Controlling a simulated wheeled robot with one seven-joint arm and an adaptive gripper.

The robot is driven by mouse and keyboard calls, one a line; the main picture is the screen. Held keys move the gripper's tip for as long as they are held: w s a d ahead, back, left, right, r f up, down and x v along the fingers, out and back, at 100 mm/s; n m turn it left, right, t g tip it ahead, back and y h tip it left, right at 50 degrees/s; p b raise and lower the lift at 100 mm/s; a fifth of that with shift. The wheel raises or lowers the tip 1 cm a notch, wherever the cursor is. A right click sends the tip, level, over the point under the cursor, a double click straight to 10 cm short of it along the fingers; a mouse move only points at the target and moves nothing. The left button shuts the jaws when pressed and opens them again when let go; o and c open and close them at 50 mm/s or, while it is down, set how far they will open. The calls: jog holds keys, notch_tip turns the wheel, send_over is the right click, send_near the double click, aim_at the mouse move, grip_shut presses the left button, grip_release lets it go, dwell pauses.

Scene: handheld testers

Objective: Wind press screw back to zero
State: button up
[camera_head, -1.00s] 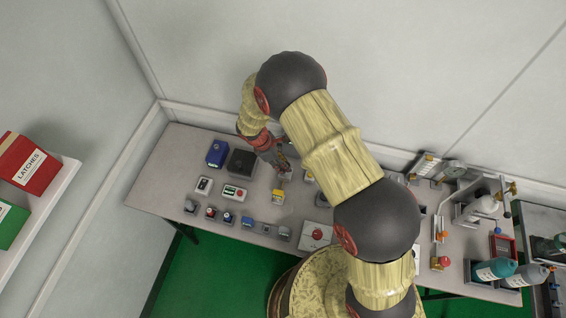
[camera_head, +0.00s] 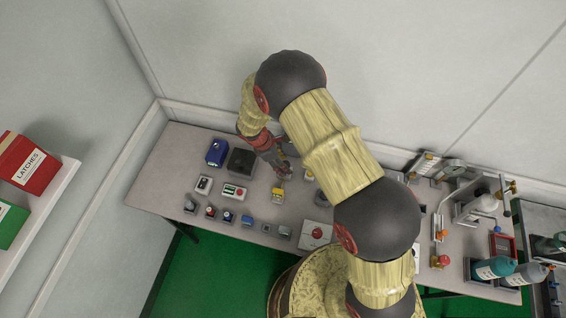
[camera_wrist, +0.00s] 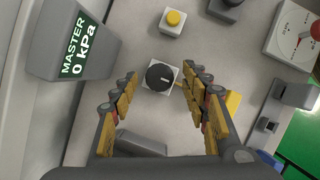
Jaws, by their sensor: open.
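A black round knob (camera_wrist: 160,77) with a white pointer line sits on a pale square base in the wrist view; I cannot tell whether it is the press screw. My gripper (camera_wrist: 159,73) is open, its fingers on either side of the knob with gaps to it. In the head view my gripper (camera_head: 284,170) is low over the back of the bench, and the knob is hidden there. A grey display (camera_wrist: 78,50) reading "MASTER 0 kPa" stands to the left in the wrist view.
A yellow block (camera_wrist: 234,101) lies close beside the right finger. A yellow button (camera_wrist: 173,18) and a plate with a dial and red knob (camera_wrist: 295,38) are further off.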

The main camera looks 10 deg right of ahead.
jog(key=v, duration=1.2)
dwell(0.3)
